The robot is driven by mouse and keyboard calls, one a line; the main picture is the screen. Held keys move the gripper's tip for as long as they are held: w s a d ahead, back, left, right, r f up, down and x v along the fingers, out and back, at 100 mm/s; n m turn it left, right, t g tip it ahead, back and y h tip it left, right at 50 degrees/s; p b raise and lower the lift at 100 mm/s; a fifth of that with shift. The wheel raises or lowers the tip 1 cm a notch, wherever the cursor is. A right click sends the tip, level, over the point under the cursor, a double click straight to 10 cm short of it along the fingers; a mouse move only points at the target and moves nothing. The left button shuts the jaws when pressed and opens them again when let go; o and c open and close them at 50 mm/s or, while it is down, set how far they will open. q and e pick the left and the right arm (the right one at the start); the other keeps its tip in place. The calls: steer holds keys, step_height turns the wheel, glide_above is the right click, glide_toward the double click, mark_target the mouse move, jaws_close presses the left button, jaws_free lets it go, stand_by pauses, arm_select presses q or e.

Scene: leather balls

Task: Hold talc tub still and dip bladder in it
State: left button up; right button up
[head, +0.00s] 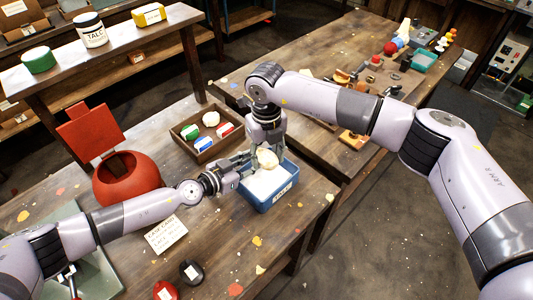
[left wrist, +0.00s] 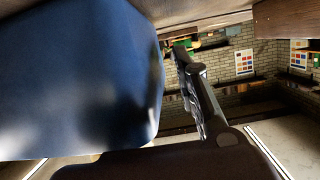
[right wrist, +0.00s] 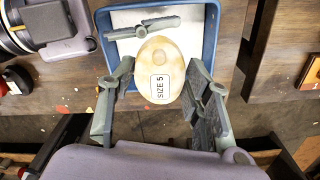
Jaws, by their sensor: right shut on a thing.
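The talc tub (head: 284,196) is a blue open box with white powder in it, on the near bench. The bladder (head: 268,159) is a pale, cream oval; in the right wrist view the bladder (right wrist: 160,72) carries a "SIZE 5" label. My right gripper (right wrist: 162,88) is shut on it from above, over the powder; whether it touches the powder is unclear. My left gripper (head: 236,172) is at the tub's left wall. The tub's blue side (left wrist: 75,75) fills much of the left wrist view, one finger beside it. Whether it grips the wall is hidden.
A wooden tray (head: 206,136) with small boxes and a ball stands behind the tub. A red round container (head: 128,184) stands left. A talc jar (head: 91,31) stands on the raised shelf.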

arm_select(q)
steer(key=v, duration=1.1)
steer(key=shift+s+a+r, duration=0.25)
steer(key=shift+s+a, duration=0.05)
